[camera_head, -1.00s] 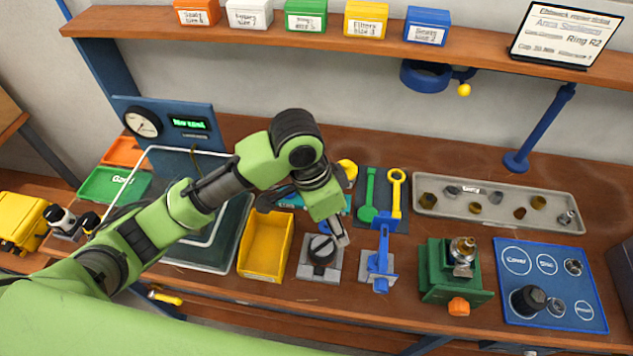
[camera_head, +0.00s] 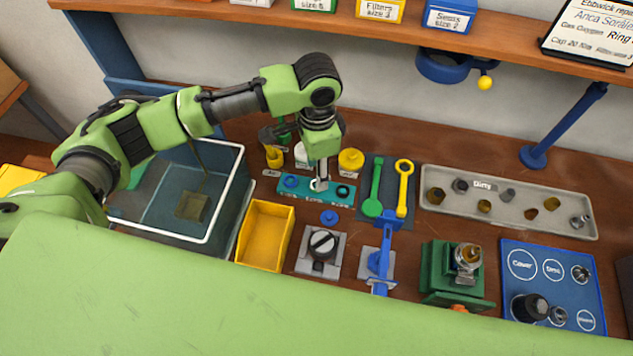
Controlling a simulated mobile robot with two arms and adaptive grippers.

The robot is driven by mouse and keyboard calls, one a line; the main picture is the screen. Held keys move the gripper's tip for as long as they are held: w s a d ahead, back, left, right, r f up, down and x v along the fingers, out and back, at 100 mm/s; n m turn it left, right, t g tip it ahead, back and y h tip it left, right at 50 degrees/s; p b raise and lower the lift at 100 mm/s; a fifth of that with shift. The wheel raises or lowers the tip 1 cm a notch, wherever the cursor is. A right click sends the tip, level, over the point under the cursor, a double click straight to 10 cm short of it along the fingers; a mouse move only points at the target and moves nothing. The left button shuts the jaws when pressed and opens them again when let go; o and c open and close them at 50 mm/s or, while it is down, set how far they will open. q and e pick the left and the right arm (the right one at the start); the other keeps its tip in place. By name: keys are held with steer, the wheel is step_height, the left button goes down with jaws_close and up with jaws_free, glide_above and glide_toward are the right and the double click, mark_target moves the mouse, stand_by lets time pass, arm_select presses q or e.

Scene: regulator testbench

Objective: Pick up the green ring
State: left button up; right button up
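A teal strip (camera_head: 270,190) holds small rings in a row, with a blue ring (camera_head: 291,181) at its left and a dark ring (camera_head: 343,191) at its right. My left gripper (camera_head: 319,184) points down over the strip's middle. Its fingertips are at or just above a small pale spot there, and I cannot tell if they touch anything or how far apart they are. I cannot make out a clearly green ring; the gripper covers part of the strip's middle. My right gripper is not in view.
A yellow bin (camera_head: 266,236), a grey block with a black knob (camera_head: 322,245) and a blue disc (camera_head: 329,217) lie in front of the strip. Yellow and white containers stand behind it. Green and yellow wrenches (camera_head: 404,188) lie to the right, beside a parts tray (camera_head: 450,206).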

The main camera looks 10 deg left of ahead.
arm_select(q)
step_height(320, 180, down, 2)
steer(key=shift+w+f+p, duration=0.1)
steer(key=shift+p, duration=0.7)
step_height(320, 180, down, 2)
steer(key=shift+d+f+p, duration=0.1)
steer(key=shift+f+p, duration=0.1)
steer(key=shift+p, duration=0.15)
steer(key=shift+w+f, duration=0.1)
steer(key=shift+f, duration=0.4)
steer(key=c, duration=0.8)
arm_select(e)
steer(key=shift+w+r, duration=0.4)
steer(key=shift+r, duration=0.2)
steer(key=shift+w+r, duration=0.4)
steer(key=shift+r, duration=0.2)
